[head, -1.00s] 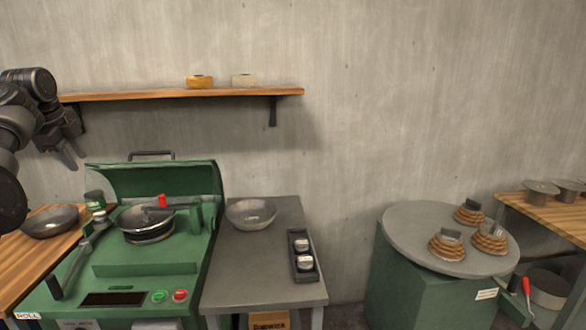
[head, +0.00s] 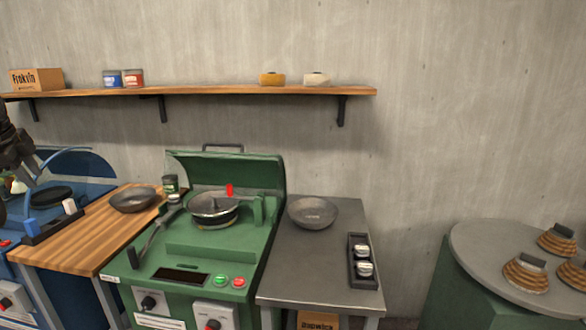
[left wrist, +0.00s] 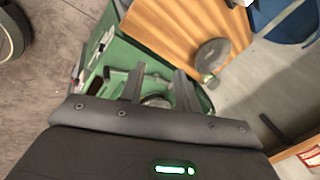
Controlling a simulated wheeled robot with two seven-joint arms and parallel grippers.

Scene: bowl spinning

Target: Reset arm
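My left gripper (head: 24,172) hangs at the far left edge of the head view, in front of the blue machine. In the left wrist view its two fingers (left wrist: 159,72) stand apart with nothing between them, pointing toward the green machine. The green spinning machine (head: 225,255) has a metal bowl form (head: 213,206) and a red-tipped part on it. One metal bowl (head: 313,212) rests on the grey table to its right. Another dark bowl (head: 133,200) rests on the wooden table to its left. My right gripper is out of view.
A wooden shelf (head: 200,92) on the wall holds small boxes and cans. The blue machine (head: 90,170) stands at the left. A black tray (head: 361,262) with two jars lies on the grey table (head: 315,270). A round grey table (head: 490,245) with stacked brown items stands at the right.

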